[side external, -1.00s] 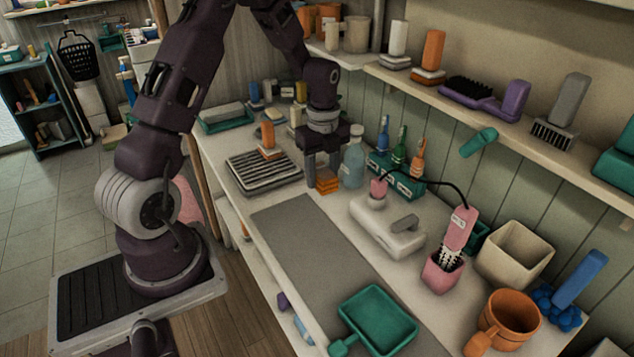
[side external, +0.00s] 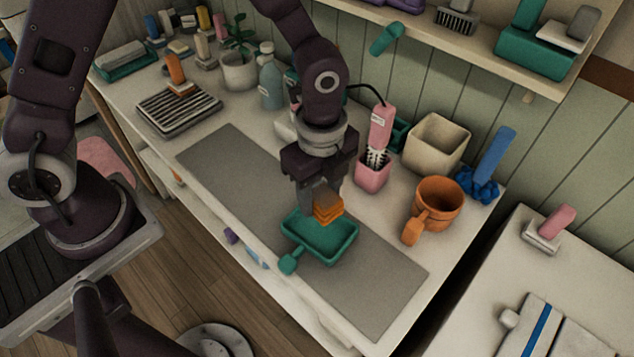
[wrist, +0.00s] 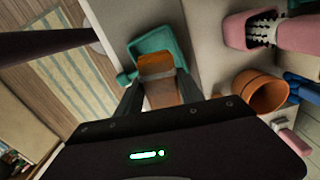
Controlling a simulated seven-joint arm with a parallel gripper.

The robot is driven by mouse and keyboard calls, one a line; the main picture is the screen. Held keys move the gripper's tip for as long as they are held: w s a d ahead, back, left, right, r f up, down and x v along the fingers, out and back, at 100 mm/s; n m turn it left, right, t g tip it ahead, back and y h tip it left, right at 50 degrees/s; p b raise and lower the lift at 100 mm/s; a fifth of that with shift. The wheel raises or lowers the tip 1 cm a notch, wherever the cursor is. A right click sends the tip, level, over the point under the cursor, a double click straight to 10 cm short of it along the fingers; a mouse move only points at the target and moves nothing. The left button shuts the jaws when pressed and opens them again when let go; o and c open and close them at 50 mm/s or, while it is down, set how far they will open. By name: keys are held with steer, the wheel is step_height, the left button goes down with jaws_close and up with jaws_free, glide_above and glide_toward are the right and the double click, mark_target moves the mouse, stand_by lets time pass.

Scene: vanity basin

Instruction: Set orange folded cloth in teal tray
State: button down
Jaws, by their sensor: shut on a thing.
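The orange folded cloth (side external: 328,208) is held between the fingers of my gripper (side external: 318,203), above the back right part of the teal tray. In the wrist view the cloth (wrist: 156,65) sits between my fingertips (wrist: 158,85), with part of the tray (wrist: 160,40) showing behind it. The teal tray (side external: 318,245) lies on the grey mat, with its handle toward the front left. My gripper is shut on the cloth. The cloth appears raised over the tray; whether it touches the rim or floor is hard to tell.
The grey mat (side external: 380,290) is clear to the right of the tray. A pink cup (side external: 372,175) with a brush, an orange mug (side external: 435,203) and a beige bin (side external: 437,143) stand behind and to the right. A striped rack (side external: 178,108) is at the left.

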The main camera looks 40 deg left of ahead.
mark_target(320, 231)
steer(key=shift+f, duration=0.1)
steer(key=shift+f, duration=4)
steer(key=shift+f, duration=0.5)
steer(key=c, duration=0.7)
jaws_free()
steer(key=shift+o, duration=0.2)
steer(key=c, duration=0.4)
